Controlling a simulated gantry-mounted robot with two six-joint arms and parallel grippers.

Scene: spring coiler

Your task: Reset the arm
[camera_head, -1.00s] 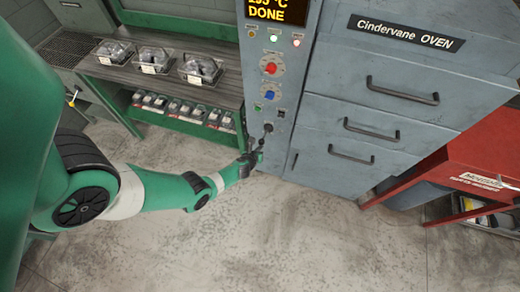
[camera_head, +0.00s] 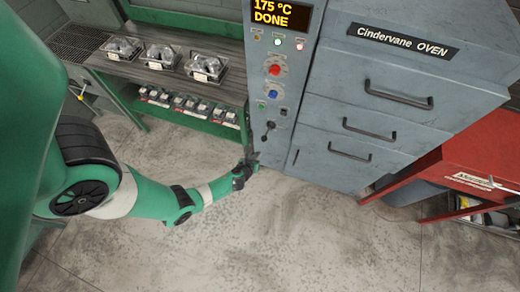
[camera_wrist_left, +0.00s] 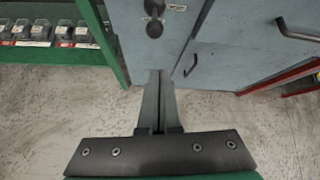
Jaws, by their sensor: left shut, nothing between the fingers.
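My left arm reaches in from the left in the head view. Its gripper (camera_head: 252,160) is low in front of the oven's control panel (camera_head: 272,85), near the panel's bottom edge. In the left wrist view the two fingers (camera_wrist_left: 158,100) lie together, shut and empty. A black lever (camera_head: 268,128) sits low on the panel, a little above the gripper; it also shows in the left wrist view (camera_wrist_left: 154,25), beyond the fingertips and apart from them. The panel display (camera_head: 280,12) reads 175 °C DONE. My right gripper is not in view.
The grey Cindervane oven (camera_head: 400,95) with drawer handles stands right of the panel. A green bench (camera_head: 190,85) with wire baskets (camera_head: 202,66) is at left. A red cabinet (camera_head: 475,150) is at right. The concrete floor (camera_head: 290,230) in front is clear.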

